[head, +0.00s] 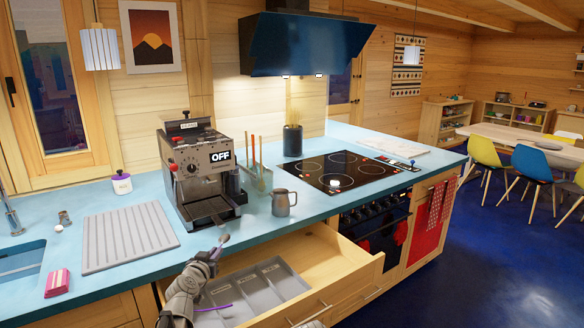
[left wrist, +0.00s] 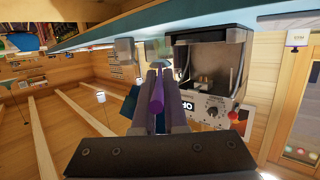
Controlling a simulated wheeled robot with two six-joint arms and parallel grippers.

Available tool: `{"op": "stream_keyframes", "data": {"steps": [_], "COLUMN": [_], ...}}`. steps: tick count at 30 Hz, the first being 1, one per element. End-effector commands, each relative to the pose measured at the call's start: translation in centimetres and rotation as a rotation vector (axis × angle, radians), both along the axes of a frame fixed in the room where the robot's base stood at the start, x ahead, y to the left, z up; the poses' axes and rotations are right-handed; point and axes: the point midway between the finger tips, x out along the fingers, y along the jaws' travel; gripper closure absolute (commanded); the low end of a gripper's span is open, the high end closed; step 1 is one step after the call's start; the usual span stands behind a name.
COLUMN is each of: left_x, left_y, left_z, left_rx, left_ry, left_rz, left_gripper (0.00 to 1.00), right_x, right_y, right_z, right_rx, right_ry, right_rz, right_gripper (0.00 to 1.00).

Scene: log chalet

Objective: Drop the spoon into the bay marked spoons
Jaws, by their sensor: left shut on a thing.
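My left gripper (head: 208,257) is shut on the spoon (head: 222,241), holding it above the back left part of the open drawer. The spoon's bowl points up toward the coffee machine. Its purple handle shows between the fingers in the left wrist view (left wrist: 157,95). A grey divided tray (head: 262,283) lies in the drawer; no bay marking is readable, and my left arm hides its left part. A thin purple strip (head: 212,308) shows by the tray's left side; I cannot tell what it is. Only a grey bit of my right arm or gripper shows at the bottom edge.
The wooden drawer (head: 345,262) stands open below the blue counter (head: 330,203). A grey drying mat (head: 125,238) and a pink sponge (head: 57,283) lie left.

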Motion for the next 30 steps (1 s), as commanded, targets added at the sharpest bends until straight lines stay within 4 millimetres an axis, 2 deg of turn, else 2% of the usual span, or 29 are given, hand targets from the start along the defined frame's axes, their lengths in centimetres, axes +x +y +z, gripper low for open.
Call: {"op": "stream_keyframes", "data": {"steps": [1,6,9,22,30], "left_x": [-0.6,-1.7,-2.1,-2.4,-2.4], "left_y": [0.2,0.3,0.2,0.2,0.2], "left_z": [-2.8,-5.9,-6.8,-7.5,-9.8], "left_rx": [-0.001,-0.001,-0.003,0.000,-0.001], "left_ry": [0.000,-0.008,-0.015,-0.023,-0.023], "left_rz": [-0.011,-0.055,-0.074,-0.091,-0.090], "left_gripper": [1.00,1.00,1.00,1.00,1.00], "right_x": [0.0,0.0,0.0,0.0,0.0], "right_y": [0.0,0.0,0.0,0.0,0.0], "right_z": [-2.8,-6.0,-7.1,-8.0,-10.3], "right_rx": [0.000,0.000,0.000,0.000,0.000], "right_ry": [0.000,0.000,0.000,0.000,0.000], "right_rz": [0.000,0.001,0.001,0.001,0.001], "right_gripper": [0.50,0.50,0.50,0.50,0.50]}}
